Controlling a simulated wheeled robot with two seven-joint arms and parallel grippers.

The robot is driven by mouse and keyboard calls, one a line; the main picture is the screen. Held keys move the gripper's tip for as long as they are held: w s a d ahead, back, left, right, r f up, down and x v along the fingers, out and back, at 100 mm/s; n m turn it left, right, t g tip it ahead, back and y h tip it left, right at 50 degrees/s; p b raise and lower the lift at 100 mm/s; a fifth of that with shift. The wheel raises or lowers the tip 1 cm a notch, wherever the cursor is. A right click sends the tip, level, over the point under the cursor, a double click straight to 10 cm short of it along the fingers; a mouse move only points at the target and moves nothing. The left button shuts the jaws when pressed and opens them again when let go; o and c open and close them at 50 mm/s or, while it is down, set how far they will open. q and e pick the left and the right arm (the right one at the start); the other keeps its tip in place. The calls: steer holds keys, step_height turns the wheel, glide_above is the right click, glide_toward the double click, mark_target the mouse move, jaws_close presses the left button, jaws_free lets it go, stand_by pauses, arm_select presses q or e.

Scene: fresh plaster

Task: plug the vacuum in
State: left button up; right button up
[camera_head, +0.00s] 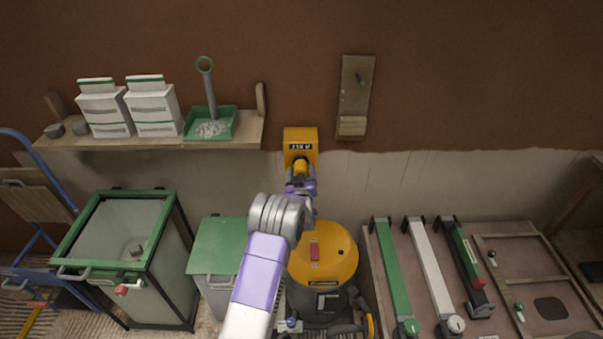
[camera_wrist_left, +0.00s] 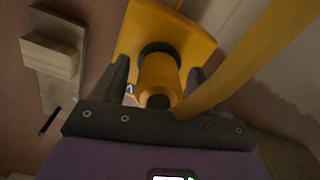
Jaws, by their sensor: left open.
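A yellow socket box (camera_head: 300,137) is fixed to the wall above the vacuum; it also shows in the left wrist view (camera_wrist_left: 190,38). A yellow plug (camera_wrist_left: 158,78) points at the box, its far end at a dark round ring. It looks seated there, but I cannot tell how deep. My left gripper (camera_head: 300,176) is at the box. In the left wrist view its dark fingers (camera_wrist_left: 157,74) stand open on both sides of the plug. A yellow cable (camera_wrist_left: 250,62) runs past the right finger. The vacuum (camera_head: 325,262), with a yellow dome and dark base, stands below, partly behind my arm. My right gripper is out of view.
A wooden shelf (camera_head: 190,143) at left bears white cartons and a green dustpan (camera_head: 222,124). A wooden wall board (camera_head: 355,97) hangs right of the box. A green-framed bin (camera_head: 124,250) stands at left, and a bench (camera_head: 460,270) with long tools at right.

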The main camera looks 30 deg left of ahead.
arm_select(q)
steer(key=p+v, duration=0.1)
steer(key=v, duration=0.6)
steer(key=shift+s+d+p, duration=0.2)
steer(key=shift+p, duration=0.1)
steer(key=s+d+f+m+g+h+p, duration=0.3)
steer(key=s+d+f+g+h, duration=0.5)
steer(key=s+d+f, duration=0.85)
steer(key=s+d+f+m+g+h+p, duration=0.1)
steer(key=s+d+g+h, duration=0.1)
steer(key=s+d, duration=0.4)
steer(key=s+d+m+g+h+p, duration=0.1)
steer(key=s+d+g, duration=0.4)
steer(key=s, duration=0.6)
steer(key=shift+s+d+f+m+h, duration=0.4)
steer(key=shift+m+h, duration=0.4)
steer(key=shift+h, duration=0.4)
steer(key=shift+c, duration=0.2)
